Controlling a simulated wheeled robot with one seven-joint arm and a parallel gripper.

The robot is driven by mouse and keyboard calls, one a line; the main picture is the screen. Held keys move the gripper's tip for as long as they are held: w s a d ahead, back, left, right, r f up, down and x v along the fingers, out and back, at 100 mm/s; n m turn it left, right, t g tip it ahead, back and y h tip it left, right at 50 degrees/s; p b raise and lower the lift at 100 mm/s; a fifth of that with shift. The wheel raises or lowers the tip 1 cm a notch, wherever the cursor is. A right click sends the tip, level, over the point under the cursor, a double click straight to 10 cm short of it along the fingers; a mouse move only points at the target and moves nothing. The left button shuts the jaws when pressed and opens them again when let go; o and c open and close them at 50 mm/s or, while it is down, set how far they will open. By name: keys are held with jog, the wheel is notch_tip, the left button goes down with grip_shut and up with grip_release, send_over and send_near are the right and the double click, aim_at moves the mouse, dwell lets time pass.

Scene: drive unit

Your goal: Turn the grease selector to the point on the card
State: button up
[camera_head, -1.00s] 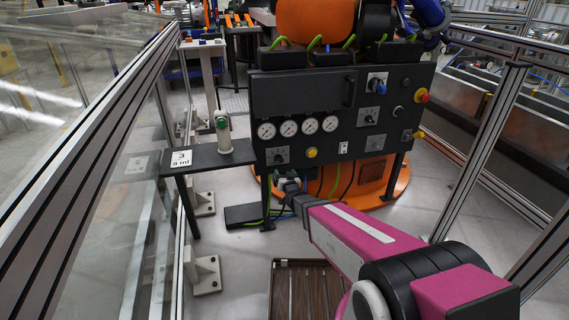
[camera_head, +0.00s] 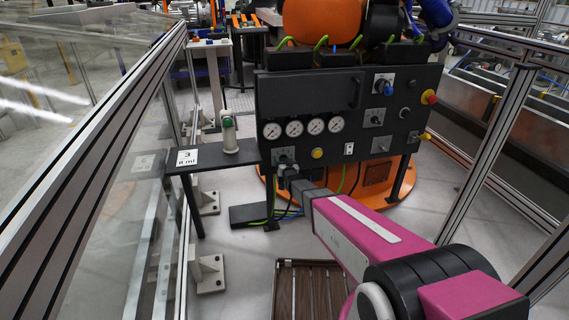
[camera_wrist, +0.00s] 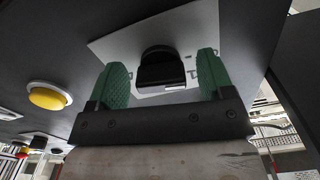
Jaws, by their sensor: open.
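The card (camera_head: 187,157) on the side shelf is white and reads 3 with smaller text below. A dark selector knob (camera_wrist: 160,70) stands on a light plate (camera_wrist: 122,42) in the wrist view, with a pale mark on its edge. The plate's printed labels are mostly hidden. In the head view my arm covers most of this knob, and its plate (camera_head: 283,153) shows at the panel's lower left. My gripper (camera_wrist: 162,75) is open, with one green finger on each side of the knob. I cannot tell whether the fingers touch it.
The black panel (camera_head: 330,95) also carries several gauges, a yellow button (camera_head: 317,153), other knobs and a red button (camera_head: 429,97). The yellow button (camera_wrist: 49,96) is left of my gripper in the wrist view. A white-and-green cylinder (camera_head: 229,135) stands on the shelf (camera_head: 213,166).

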jog(key=shift+c, duration=0.3)
jog(key=c, duration=0.9)
jog(key=shift+o, duration=0.2)
